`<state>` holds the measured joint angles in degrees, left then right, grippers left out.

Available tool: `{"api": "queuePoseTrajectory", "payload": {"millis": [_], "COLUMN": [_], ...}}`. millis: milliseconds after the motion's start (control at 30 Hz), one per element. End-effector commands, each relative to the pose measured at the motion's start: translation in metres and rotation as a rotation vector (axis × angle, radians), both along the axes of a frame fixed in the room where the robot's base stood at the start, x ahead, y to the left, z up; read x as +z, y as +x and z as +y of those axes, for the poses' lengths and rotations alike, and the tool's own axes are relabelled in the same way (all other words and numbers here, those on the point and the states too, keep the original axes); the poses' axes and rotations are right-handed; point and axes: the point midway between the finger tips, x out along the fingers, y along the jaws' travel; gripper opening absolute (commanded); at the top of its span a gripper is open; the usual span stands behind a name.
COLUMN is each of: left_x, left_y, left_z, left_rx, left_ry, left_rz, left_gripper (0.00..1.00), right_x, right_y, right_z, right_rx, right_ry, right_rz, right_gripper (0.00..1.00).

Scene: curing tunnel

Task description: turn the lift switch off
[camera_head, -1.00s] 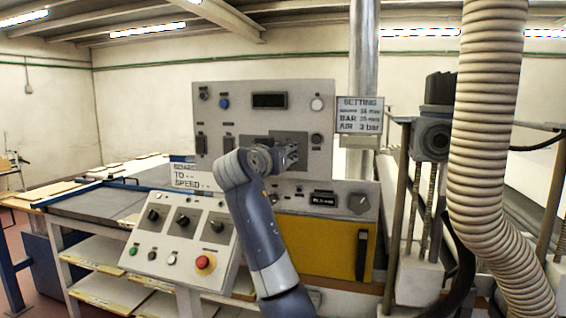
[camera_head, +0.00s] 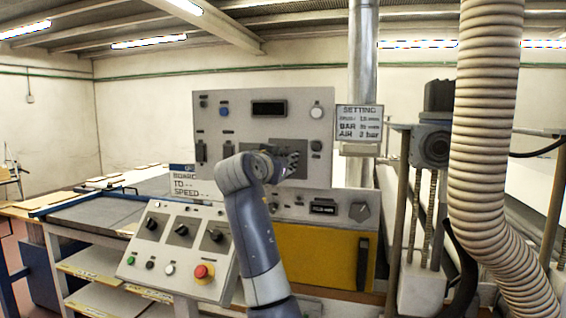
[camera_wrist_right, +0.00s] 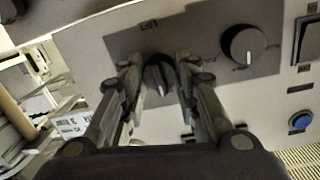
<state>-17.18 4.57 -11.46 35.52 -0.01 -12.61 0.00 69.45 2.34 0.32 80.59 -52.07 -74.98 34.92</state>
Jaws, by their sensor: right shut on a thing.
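My right gripper (camera_head: 288,163) is at the upright grey control panel (camera_head: 270,124). In the right wrist view its two fingers (camera_wrist_right: 160,88) stand on either side of a black rotary knob (camera_wrist_right: 160,75) with a pale pointer line, and they are shut on it. The pointer runs roughly up and down in that view. In the head view my arm and gripper hide this knob. I cannot read a label that marks it as the lift switch. A second round black knob (camera_wrist_right: 244,45) sits beside it, clear of the fingers. My left gripper is in neither view.
A sloped console (camera_head: 178,250) with several black knobs and a red stop button (camera_head: 203,271) stands left of my arm. A blue button (camera_wrist_right: 301,121) and a black rocker switch (camera_wrist_right: 306,38) are near the gripper. A ribbed hose (camera_head: 490,130) hangs at right.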

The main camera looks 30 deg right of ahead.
Motion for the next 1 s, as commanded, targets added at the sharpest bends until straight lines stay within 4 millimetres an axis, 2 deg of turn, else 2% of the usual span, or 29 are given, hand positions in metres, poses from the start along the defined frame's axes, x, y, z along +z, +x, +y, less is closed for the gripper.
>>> {"api": "queuePoseTrajectory", "payload": {"millis": [33, 100, 433, 567, 1000], "left_x": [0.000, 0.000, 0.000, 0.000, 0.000], "left_y": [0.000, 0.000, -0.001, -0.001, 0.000], "left_z": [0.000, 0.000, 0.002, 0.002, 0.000], "left_rx": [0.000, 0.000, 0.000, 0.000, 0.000], "left_ry": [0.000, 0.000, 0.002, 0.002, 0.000], "left_rz": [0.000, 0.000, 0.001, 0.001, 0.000], "left_gripper": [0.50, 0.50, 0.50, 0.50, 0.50], "right_x": [0.000, 0.000, 0.000, 0.001, 0.006], "right_y": [0.000, 0.000, 0.000, -0.005, -0.057], "right_z": [0.000, 0.000, 0.000, 0.007, 0.076], "right_rx": [0.001, 0.001, 0.000, 0.001, 0.004], "right_ry": [0.000, 0.000, 0.000, 0.000, 0.001], "right_rz": [0.000, 0.000, 0.000, 0.000, -0.001], "right_gripper": [0.34, 0.50, 0.50, 0.50, 0.50]}}
